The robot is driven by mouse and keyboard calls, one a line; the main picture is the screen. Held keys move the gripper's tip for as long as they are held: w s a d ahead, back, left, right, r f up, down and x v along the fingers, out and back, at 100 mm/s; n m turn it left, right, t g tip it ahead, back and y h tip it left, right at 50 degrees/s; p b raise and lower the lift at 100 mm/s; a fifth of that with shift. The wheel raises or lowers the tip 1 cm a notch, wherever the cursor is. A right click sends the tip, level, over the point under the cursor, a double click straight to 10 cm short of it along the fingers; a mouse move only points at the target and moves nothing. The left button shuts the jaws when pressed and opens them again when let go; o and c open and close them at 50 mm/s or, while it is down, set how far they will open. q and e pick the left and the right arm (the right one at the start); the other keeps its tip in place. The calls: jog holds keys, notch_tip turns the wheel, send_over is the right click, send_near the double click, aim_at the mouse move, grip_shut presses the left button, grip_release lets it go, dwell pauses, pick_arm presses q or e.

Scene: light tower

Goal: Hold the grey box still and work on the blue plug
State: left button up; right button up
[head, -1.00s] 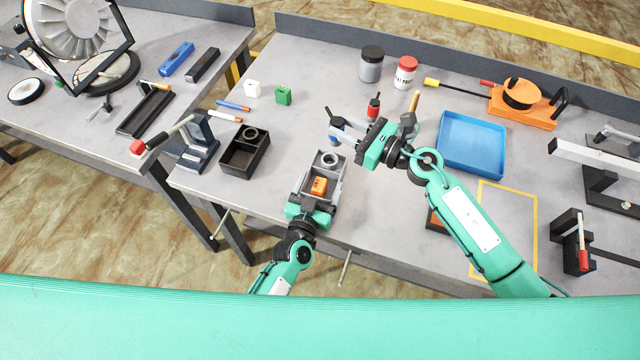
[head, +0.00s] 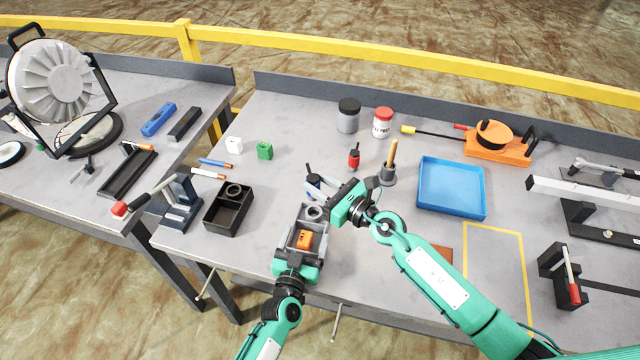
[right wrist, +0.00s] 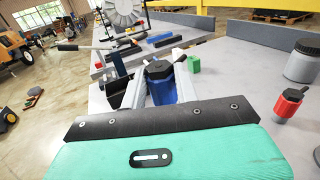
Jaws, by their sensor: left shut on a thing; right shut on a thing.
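The grey box (head: 321,243) sits near the front edge of the table, with an orange piece (head: 304,239) and a grey ring (head: 314,212) in it. My left gripper (head: 303,250) is shut on the box from the near side. The blue plug (head: 314,182), with a dark top, is just beyond the box's far end in the head view. My right gripper (head: 320,190) is shut on the plug from the right. The right wrist view shows the plug (right wrist: 161,88) upright between the fingers. Its underside is hidden, and I cannot tell whether it touches the table.
A black tray (head: 215,222) stands left of the box. White (head: 234,146) and green (head: 265,151) blocks stand farther back.

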jog(key=shift+f, duration=2.35)
jog(key=shift+f, duration=1.65)
jog(key=o, duration=1.1)
jog(key=v, duration=1.2)
